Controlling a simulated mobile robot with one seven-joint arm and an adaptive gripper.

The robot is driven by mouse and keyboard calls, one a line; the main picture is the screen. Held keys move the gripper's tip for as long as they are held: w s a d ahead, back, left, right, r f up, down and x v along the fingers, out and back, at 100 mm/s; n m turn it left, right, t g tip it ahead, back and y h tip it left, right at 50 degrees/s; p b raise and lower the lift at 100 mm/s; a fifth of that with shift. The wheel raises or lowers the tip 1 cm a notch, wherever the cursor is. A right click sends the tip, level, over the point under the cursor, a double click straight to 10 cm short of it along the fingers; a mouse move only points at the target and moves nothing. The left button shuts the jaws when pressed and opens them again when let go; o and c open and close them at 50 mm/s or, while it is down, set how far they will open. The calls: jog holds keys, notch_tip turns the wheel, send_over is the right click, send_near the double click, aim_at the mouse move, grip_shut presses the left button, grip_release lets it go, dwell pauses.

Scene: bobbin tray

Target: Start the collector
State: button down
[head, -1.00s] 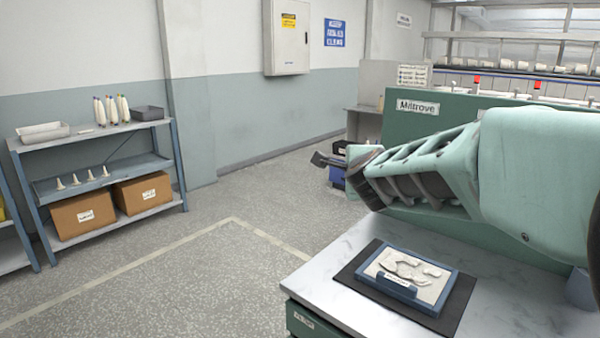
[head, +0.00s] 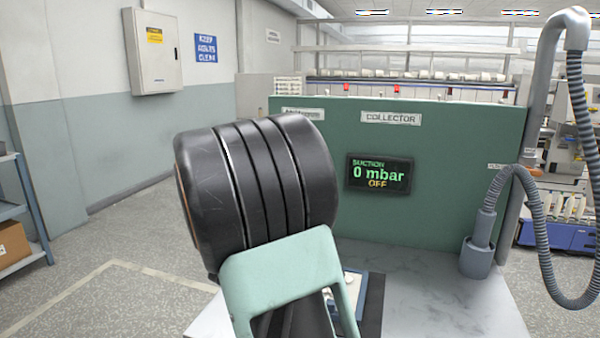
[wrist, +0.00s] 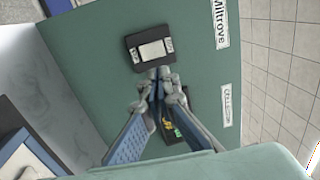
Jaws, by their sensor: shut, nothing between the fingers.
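The green collector panel (head: 450,215) carries a dark display (head: 380,173) reading "SUCTION 0 mbar OFF". In the wrist view the display (wrist: 172,127) is partly hidden behind my fingers. A dark switch plate (wrist: 131,50) with a pale, wide paddle (wrist: 152,50) and small labels at both sides is mounted on the panel. My gripper (wrist: 158,74) is shut and empty, its tips at the plate's lower edge in the wrist view. I cannot tell whether they touch it. In the head view my arm hides the switch and gripper.
A "COLLECTOR" label (head: 390,118) is above the display. A grey suction hose (head: 547,245) hangs at the right, with its nozzle in a holder (head: 476,262) on the worktop (head: 430,300). A blue-rimmed tray (head: 358,283) on a dark mat is mostly behind my arm.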

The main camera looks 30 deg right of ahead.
jog(key=x, duration=1.4)
jog(key=shift+p, duration=0.35)
jog(key=shift+w+d+r+g+y+p, duration=0.1)
jog(key=shift+w+d+g+y+p, duration=0.25)
jog(key=shift+p, duration=0.7)
jog(key=shift+s+a, duration=0.15)
jog(key=shift+s, duration=0.1)
